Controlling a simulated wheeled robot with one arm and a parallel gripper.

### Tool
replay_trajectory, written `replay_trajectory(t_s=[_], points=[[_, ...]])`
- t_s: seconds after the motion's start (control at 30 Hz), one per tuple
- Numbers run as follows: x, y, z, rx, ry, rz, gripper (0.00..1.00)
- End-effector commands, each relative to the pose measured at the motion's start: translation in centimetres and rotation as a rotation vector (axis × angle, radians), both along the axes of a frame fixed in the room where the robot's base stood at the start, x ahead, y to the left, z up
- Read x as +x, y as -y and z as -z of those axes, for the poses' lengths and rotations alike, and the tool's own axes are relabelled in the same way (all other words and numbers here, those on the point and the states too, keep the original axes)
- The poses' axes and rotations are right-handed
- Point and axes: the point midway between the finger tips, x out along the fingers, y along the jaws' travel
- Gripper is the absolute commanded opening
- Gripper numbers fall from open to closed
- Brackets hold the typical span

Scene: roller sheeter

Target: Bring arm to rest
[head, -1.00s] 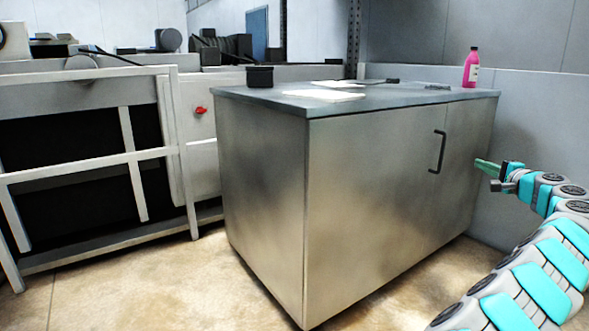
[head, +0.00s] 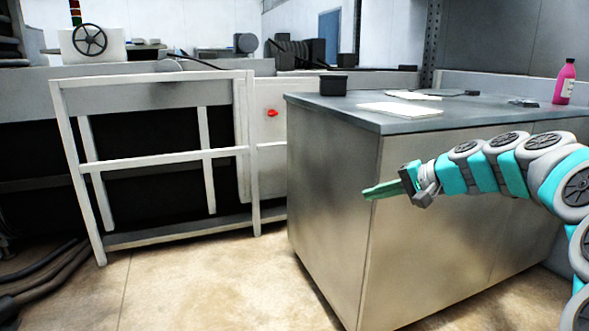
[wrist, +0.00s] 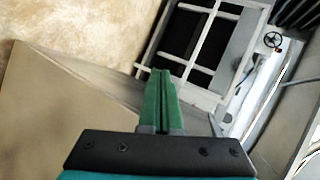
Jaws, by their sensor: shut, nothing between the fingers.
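My gripper (head: 368,192) is at the end of my teal and grey arm, in front of the metal cabinet (head: 335,195) in the head view. Its green fingers point left and are closed together with nothing between them. In the wrist view the fingers of my gripper (wrist: 160,75) lie side by side, pointing up the picture towards the floor and a white frame. The arm reaches in from the right edge of the head view and hides part of the cabinet front, including its handle.
A white railing frame (head: 155,155) stands at left before a machine with a red knob (head: 271,113). On the cabinet top are a black container (head: 334,85), white paper (head: 400,109) and a pink bottle (head: 564,82). Hoses (head: 45,280) lie at lower left. Floor between is clear.

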Motion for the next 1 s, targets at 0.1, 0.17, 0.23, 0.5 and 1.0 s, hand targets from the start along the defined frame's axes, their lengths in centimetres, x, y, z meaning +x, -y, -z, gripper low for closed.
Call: replay_trajectory(t_s=[0.1, 0.17, 0.23, 0.5, 1.0], points=[[-5.7, -5.9, 1.4, -0.121, -0.063, -0.139, 0.0], [-8.6, -8.0, 2.5, -0.187, -0.095, -0.2, 0.0], [-12.3, -9.9, 4.1, -0.268, -0.137, -0.269, 0.0], [-26.7, -11.3, 10.6, -0.583, -0.304, -0.474, 0.0], [-43.8, -3.9, 17.1, -0.941, -0.552, -0.615, 0.0]])
